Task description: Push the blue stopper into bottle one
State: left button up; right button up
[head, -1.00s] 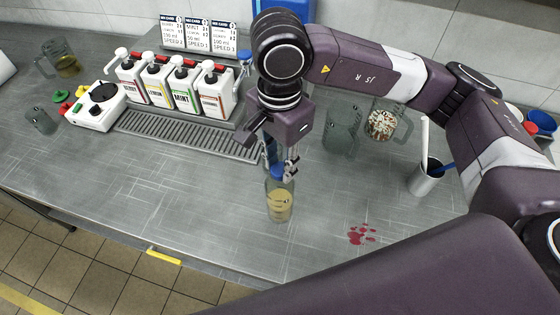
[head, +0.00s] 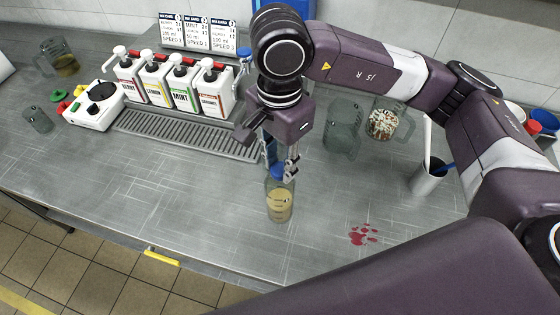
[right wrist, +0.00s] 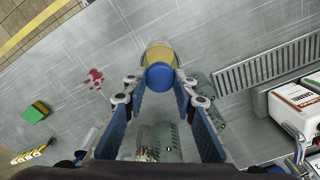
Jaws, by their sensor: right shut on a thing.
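A clear bottle (head: 280,204) with yellowish liquid stands upright on the steel counter, near the middle of the head view. It also shows in the right wrist view (right wrist: 157,53), partly hidden behind the blue stopper. The blue stopper (head: 277,172) is at the top of this bottle; it shows as a round blue disc in the right wrist view (right wrist: 160,75). I cannot tell how deep it sits in the mouth. My right gripper (head: 285,168) points down over the bottle and is shut on the stopper between its fingertips. My left gripper is not in view.
Pump bottles (head: 180,85) stand behind a drip grate (head: 185,135). A glass jug (head: 343,130), a jar with coloured bits (head: 383,122) and a metal cup (head: 428,178) stand to the right. A red spill (head: 363,235) lies front right. The counter left of the bottle is clear.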

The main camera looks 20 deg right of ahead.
jog(key=o, duration=1.2)
jog(key=shift+r+p, duration=1.4)
jog(key=shift+r, duration=2.15)
jog(key=shift+f, duration=0.1)
